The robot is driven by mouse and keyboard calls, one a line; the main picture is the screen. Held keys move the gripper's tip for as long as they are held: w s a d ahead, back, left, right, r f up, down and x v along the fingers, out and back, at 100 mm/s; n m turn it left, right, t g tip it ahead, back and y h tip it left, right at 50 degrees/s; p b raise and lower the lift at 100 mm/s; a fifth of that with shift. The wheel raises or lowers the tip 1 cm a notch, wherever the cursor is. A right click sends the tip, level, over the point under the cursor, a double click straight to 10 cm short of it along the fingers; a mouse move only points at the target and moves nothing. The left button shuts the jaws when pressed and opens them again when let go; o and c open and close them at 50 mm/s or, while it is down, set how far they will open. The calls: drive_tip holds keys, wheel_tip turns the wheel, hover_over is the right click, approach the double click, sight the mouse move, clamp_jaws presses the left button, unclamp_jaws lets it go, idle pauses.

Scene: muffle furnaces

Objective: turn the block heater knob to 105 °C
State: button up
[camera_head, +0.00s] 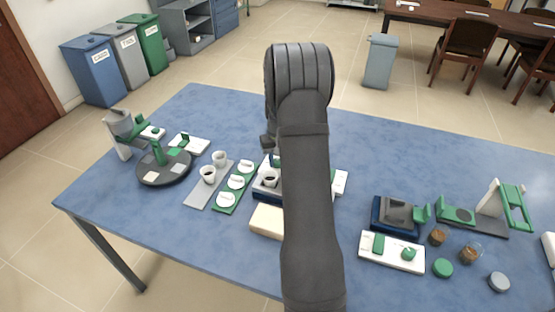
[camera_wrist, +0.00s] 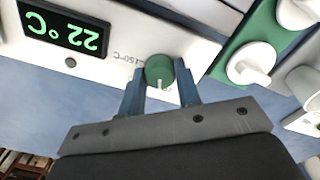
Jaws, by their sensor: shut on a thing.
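The block heater's white front panel (camera_wrist: 115,47) fills the upper part of the wrist view, seen upside down. Its dark display (camera_wrist: 62,27) shows 22 °C in green digits. The green knob (camera_wrist: 159,68) has a pale pointer line, and a printed 150 °C mark is beside it. My gripper (camera_wrist: 160,82) is shut on the knob, with one blue-grey finger on each side. The rest of the printed scale is hard to read. In the camera_head view my arm hides the knob, the display and my gripper.
In the camera_head view, a green strip (camera_head: 227,203) with white round pieces and a grey mat (camera_head: 196,197) with cups lie left of my arm. A white panel with a green knob (camera_head: 409,254) stands right. The front left of the blue table (camera_head: 130,215) is clear.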

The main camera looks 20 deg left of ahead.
drive_tip(key=m, duration=0.4)
drive_tip(key=shift+m, duration=2.6)
drive_tip(key=o, duration=1)
drive_tip(key=shift+c, duration=0.2)
drive_tip(key=shift+r, duration=0.15)
wheel_tip(320, 180, up, 17)
